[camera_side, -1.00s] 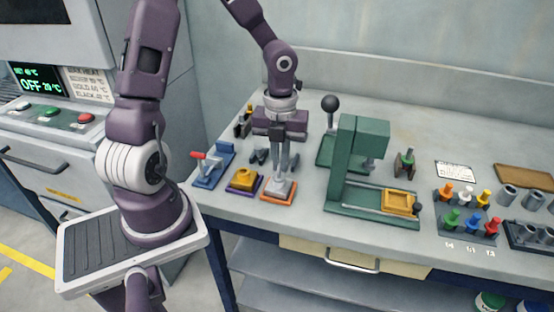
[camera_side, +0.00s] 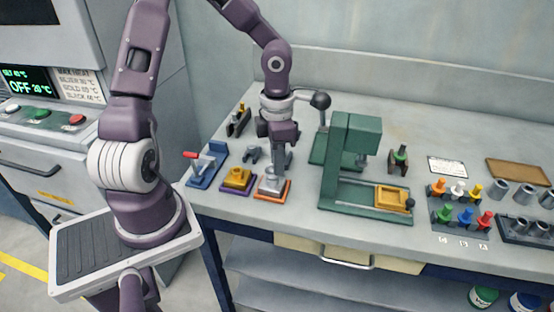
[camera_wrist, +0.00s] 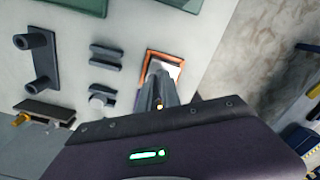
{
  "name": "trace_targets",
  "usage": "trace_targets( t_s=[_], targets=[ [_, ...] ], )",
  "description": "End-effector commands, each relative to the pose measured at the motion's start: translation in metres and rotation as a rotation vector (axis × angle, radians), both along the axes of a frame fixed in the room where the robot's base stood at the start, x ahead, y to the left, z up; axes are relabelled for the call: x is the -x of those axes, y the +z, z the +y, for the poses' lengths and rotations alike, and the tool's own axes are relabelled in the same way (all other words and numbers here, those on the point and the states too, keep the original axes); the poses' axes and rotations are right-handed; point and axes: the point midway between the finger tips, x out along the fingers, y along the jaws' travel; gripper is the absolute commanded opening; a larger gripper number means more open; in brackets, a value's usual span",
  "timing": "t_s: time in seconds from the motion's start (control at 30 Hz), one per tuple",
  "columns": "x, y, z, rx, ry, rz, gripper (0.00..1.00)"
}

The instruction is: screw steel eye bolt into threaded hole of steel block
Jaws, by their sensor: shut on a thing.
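The steel block (camera_side: 271,186) sits on an orange-rimmed base near the front edge of the bench. In the wrist view the orange rim (camera_wrist: 150,58) shows just past my fingertips. My gripper (camera_side: 280,166) points down over the block with its fingers close together. In the wrist view my gripper (camera_wrist: 157,88) is shut over the block. The steel eye bolt is hidden between the fingers, and I cannot make out its ring or thread. The threaded hole is also hidden, so I cannot tell how deep the bolt sits.
A brass block (camera_side: 236,178) on a purple base stands left of the steel block, with a blue fixture (camera_side: 204,170) beyond it. A green press (camera_side: 348,165) stands close on the right. Racks of coloured pegs (camera_side: 460,207) lie farther right.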

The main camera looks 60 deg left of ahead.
Motion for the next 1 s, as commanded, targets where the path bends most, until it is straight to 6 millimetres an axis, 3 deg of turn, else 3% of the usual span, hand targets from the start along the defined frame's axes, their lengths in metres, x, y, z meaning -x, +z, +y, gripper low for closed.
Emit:
trace_targets(
  t_s=[0.1, 0.27, 0.57, 0.6, 0.7, 0.9, 1.0],
  targets=[
    [0.0024, -0.0011, -0.0051, 0.011, -0.363, 0.001, 0.00],
    [0.0046, -0.0017, -0.0078, 0.011, -0.543, 0.004, 0.00],
    [0.0036, -0.0005, -0.0057, -0.002, -0.576, 0.002, 0.00],
    [0.0037, -0.0005, -0.0058, -0.002, -0.576, 0.002, 0.15],
    [0.0037, -0.0005, -0.0058, -0.002, -0.575, 0.002, 0.33],
    [0.0037, -0.0006, -0.0060, -0.001, -0.574, 0.002, 0.33],
    [0.0037, -0.0006, -0.0060, -0.001, -0.574, 0.002, 0.20]
  ],
)
